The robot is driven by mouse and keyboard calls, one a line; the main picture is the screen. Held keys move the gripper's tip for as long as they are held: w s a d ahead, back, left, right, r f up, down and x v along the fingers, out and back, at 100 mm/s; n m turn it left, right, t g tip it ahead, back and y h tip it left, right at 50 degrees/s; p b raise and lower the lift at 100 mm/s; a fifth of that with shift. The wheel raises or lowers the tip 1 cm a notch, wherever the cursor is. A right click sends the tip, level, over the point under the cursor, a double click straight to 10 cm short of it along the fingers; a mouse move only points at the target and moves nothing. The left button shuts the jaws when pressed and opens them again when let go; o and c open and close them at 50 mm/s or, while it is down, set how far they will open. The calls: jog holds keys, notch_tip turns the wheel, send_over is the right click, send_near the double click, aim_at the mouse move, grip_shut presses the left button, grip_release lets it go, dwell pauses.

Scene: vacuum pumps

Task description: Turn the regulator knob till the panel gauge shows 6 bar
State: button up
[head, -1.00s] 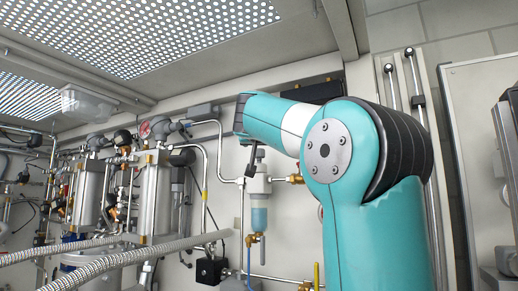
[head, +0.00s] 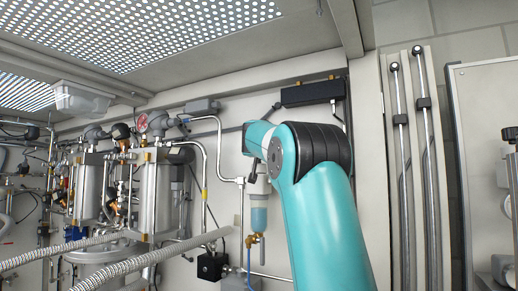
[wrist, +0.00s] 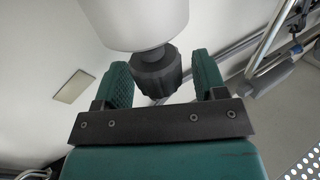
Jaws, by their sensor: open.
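In the wrist view, a dark ribbed knob (wrist: 157,75) sits at the end of a pale round body (wrist: 137,22). My gripper (wrist: 162,72) is open, with one green finger on each side of the knob. There looks to be a gap at both fingers, wider on the right. In the head view, the unit with a clear blue bowl (head: 258,219) hangs on the wall just below my arm's end, which hides its top. A round gauge with red on its face (head: 142,123) shows at the left; its reading is too small to make out. I cannot tell whether it is the panel gauge.
Metal pipes (head: 220,155) and a black box (head: 211,266) are on the wall close to the arm. Corrugated hoses (head: 150,262) cross the lower left, before the pump cylinders (head: 156,195). Vertical rods (head: 400,110) stand at the right.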

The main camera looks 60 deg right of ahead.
jog(key=shift+c, duration=0.5)
jog(key=c, duration=0.8)
jog(key=shift+n+t+b, duration=0.3)
jog(key=shift+t, duration=0.1)
jog(key=shift+s+d+f+n+t+y+b, duration=0.1)
jog(key=shift+n+t+y+b, duration=0.25)
jog(key=shift+n+t+y, duration=1.05)
jog(key=shift+t+y, duration=0.2)
jog(key=shift+y, duration=0.1)
jog(key=n+t+y+p, duration=0.1)
jog(key=n+t+y, duration=0.1)
jog(key=y, duration=0.1)
jog(key=shift+r+n+p, duration=0.25)
jog(key=shift+n+p, duration=0.05)
jog(key=shift+p, duration=0.05)
jog(key=shift+n+t+y+p, duration=0.65)
jog(key=shift+n+y, duration=0.15)
jog(key=shift+y, duration=0.6)
jog(key=shift+f, duration=0.1)
